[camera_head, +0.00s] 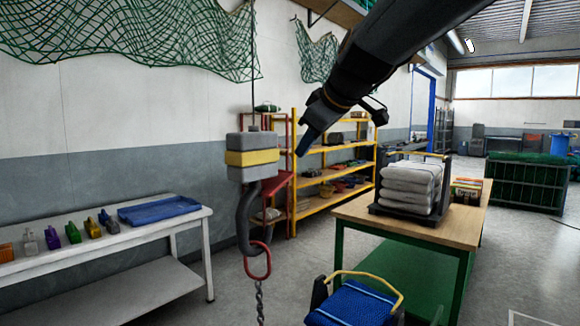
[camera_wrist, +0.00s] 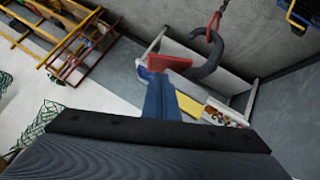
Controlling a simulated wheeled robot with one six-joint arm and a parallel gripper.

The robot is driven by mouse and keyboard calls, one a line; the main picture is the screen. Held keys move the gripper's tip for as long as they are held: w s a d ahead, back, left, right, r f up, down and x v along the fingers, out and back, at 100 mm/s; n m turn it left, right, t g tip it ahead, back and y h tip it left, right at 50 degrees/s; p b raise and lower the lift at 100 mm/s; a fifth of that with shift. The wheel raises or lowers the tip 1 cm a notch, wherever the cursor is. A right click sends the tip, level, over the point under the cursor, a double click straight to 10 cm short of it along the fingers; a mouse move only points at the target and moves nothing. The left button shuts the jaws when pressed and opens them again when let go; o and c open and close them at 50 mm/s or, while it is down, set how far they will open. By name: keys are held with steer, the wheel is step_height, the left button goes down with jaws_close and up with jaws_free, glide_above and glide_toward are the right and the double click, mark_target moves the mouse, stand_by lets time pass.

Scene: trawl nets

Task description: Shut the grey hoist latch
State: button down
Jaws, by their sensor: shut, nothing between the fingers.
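The grey hoist block (camera_head: 252,166) with a yellow band hangs on a cable at the centre left in the head view. Below it is a dark hook (camera_head: 243,222), which also shows in the wrist view (camera_wrist: 211,62). A red ring (camera_head: 257,262) and chain hang in the hook. A red flap (camera_head: 278,187) beside the hook looks like the latch, sticking out to the right. In the wrist view the red flap (camera_wrist: 168,62) is just beyond the fingertips. My gripper (camera_head: 303,148) is shut and empty, right of the block and above the flap. Contact cannot be told.
A white table (camera_head: 190,226) with small coloured items and a blue tray (camera_head: 158,210) stands at the left. A wooden-topped table (camera_head: 400,226) bears stacked sacks at the right. Yellow shelving (camera_head: 335,195) stands behind.

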steer(key=p, duration=0.3)
glide_toward(283, 178)
steer(key=x, duration=0.5)
steer(key=shift+w, duration=0.25)
steer(key=shift+f, duration=0.1)
